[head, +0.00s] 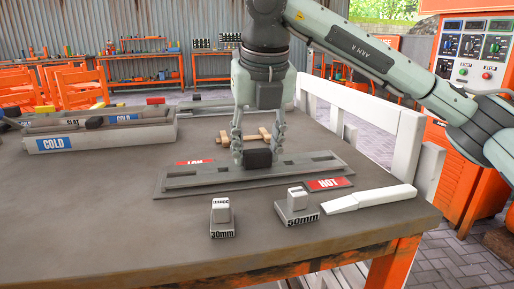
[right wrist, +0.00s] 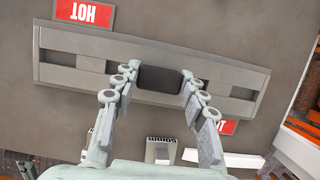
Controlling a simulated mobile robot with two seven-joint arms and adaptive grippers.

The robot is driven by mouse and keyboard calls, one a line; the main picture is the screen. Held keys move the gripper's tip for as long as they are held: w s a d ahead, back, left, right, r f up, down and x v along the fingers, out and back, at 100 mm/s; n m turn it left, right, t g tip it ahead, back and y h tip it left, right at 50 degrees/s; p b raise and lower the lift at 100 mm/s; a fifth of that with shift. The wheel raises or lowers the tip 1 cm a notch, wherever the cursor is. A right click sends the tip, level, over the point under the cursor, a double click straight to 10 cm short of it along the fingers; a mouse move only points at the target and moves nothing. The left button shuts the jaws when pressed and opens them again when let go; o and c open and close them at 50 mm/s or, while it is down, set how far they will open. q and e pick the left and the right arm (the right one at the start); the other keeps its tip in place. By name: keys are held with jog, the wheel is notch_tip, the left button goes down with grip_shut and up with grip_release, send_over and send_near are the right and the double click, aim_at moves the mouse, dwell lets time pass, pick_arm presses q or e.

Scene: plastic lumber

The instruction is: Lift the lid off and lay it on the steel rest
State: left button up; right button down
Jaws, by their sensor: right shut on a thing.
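A long, flat grey steel piece (head: 205,181) with dark slots lies on the table among red HOT labels. A black block-shaped handle (head: 257,158) stands at its middle; it also shows in the right wrist view (right wrist: 160,79). My right gripper (head: 257,147) points down with its fingers on both sides of this handle, shut on it. The right wrist view shows the fingertips (right wrist: 160,84) touching the handle's two ends. The handle is low over the grey piece; I cannot tell whether there is a gap under it, or where lid and rest divide. My left gripper is not in view.
A grey trough (head: 100,142) labelled COLD stands at back left. Small 30mm (head: 222,218) and 50mm (head: 297,207) blocks and a white wedge-like bar (head: 371,199) lie in front. A white slatted rail (head: 350,125) borders the right. The table's front left is clear.

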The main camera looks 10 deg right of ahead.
jog(key=shift+f, duration=0.15)
jog(key=shift+c, duration=1.9)
grip_release()
jog(key=shift+r+p, duration=2)
jog(key=shift+r, duration=1.55)
jog(key=shift+s+f, duration=0.1)
